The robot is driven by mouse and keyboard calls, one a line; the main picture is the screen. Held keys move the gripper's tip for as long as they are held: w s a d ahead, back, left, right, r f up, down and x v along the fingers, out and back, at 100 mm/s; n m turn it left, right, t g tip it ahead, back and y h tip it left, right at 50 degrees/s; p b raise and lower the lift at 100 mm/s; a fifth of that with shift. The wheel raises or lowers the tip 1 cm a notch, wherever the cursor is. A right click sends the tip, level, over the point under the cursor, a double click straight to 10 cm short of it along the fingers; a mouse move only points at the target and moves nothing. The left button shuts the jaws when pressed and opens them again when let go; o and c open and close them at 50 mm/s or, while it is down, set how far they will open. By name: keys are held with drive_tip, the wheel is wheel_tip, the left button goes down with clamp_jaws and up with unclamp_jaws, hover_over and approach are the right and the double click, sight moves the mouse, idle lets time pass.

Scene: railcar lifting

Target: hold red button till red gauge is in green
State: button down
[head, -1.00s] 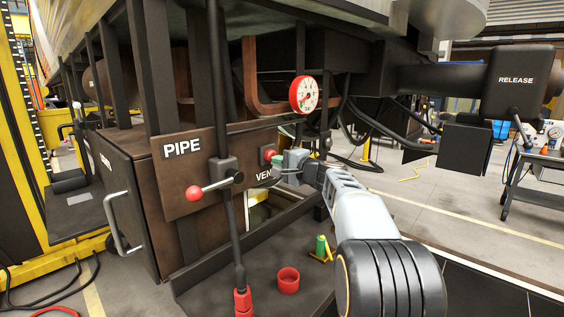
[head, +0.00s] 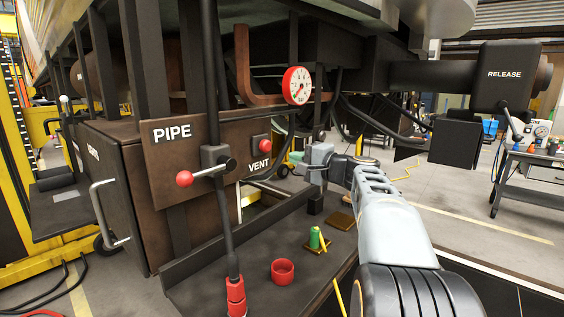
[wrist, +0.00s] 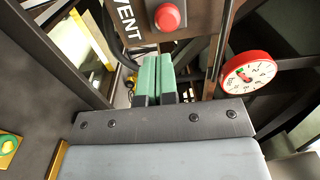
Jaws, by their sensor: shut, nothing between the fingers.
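The red button (head: 265,146) sits on the brown panel above the VENT label. It also shows at the top of the wrist view (wrist: 167,17), uncovered. The red-rimmed gauge (head: 297,86) hangs above and right of the button. It is tilted in the wrist view (wrist: 248,72), with a small green zone on its white dial; I cannot clearly read the needle against it. My gripper (head: 296,157) is to the right of the button, apart from it. Its green fingers (wrist: 155,77) are together with nothing between them.
A red cup (head: 283,271) and a green cylinder (head: 315,238) are on the dark ledge below. A RELEASE box (head: 512,78) is at upper right.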

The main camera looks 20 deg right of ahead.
drive_tip(key=shift+b+v, duration=0.4)
drive_tip(key=shift+v, duration=2)
drive_tip(key=shift+w+r, duration=0.1)
